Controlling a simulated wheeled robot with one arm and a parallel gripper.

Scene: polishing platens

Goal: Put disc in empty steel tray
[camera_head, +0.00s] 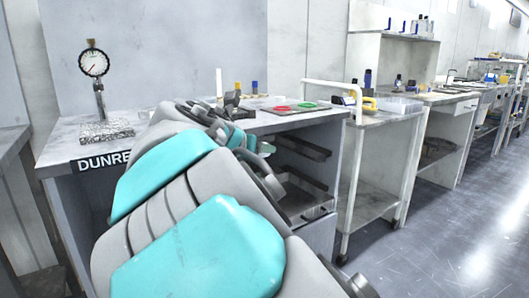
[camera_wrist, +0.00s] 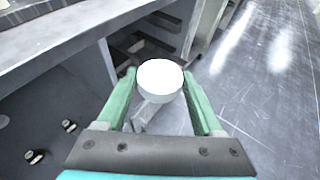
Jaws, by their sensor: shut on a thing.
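A white round disc (camera_wrist: 160,82) sits between the two green fingers of my gripper (camera_wrist: 162,88) in the wrist view, which are shut on it. In the head view my gripper (camera_head: 262,147) is in front of the bench, near its open bay; the disc cannot be made out there. Grey metal tray-like shelves (camera_head: 308,208) are in the open bay, partly hidden by my arm. I cannot tell for sure which is the steel tray or whether it is empty.
A dial gauge (camera_head: 93,65) stands on a block at the bench's left. A flat tray with red and green rings (camera_head: 282,107) lies on the bench top (camera_head: 225,122). The floor (camera_head: 440,235) at right is clear.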

